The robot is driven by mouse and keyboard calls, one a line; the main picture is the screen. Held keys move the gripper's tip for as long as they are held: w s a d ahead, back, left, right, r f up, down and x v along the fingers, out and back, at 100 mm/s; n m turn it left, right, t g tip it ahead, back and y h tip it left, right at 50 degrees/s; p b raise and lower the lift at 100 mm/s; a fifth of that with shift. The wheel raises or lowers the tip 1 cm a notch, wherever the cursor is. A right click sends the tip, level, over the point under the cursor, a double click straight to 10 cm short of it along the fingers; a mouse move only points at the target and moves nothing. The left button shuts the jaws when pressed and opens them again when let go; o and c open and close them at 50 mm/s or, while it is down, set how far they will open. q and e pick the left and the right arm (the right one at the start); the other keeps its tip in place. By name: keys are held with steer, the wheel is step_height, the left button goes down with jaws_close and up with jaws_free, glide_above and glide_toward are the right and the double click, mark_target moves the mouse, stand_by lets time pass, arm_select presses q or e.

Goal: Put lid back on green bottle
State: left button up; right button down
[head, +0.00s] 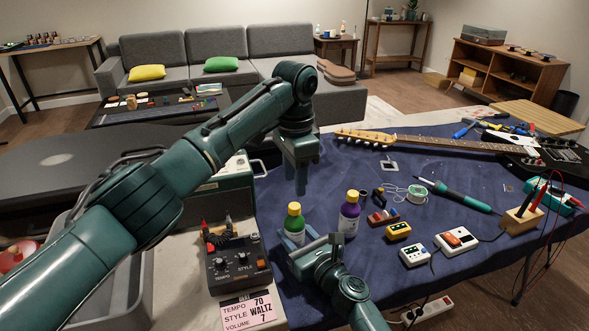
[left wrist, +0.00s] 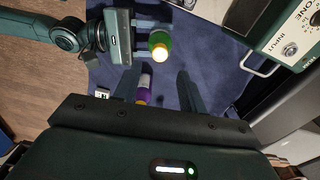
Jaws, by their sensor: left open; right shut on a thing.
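The green bottle (head: 295,234) stands upright on the blue cloth with a yellow lid (head: 294,208) on its top. I cannot tell how firmly the lid sits. The bottle also shows from above in the left wrist view (left wrist: 160,47). My right gripper (head: 306,250) is shut on the green bottle low on its body, hiding its lower part. My left gripper (head: 302,186) is open and empty, pointing down above and behind the bottles. The left wrist view shows its fingers (left wrist: 156,80) apart, with the green bottle beyond them.
A purple bottle (head: 348,220) with a yellow lid stands close to the right of the green one. A drum machine (head: 238,262) and a green amplifier (head: 222,190) are at left. Small pedals (head: 456,240), a solder spool and a guitar lie rightward.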

mark_target(294, 206)
arm_select(q)
steer(key=n, duration=0.4)
steer(key=shift+r+n, duration=0.2)
steer(key=shift+n, duration=0.1)
steer(key=n, duration=0.6)
steer(key=shift+r+n, duration=0.2)
steer(key=shift+n, duration=0.1)
steer(key=n, duration=0.4)
steer(key=shift+r, duration=0.15)
steer(key=n, duration=0.6)
steer(key=shift+r, duration=0.15)
steer(key=shift+f, duration=4)
steer(key=shift+c, duration=0.2)
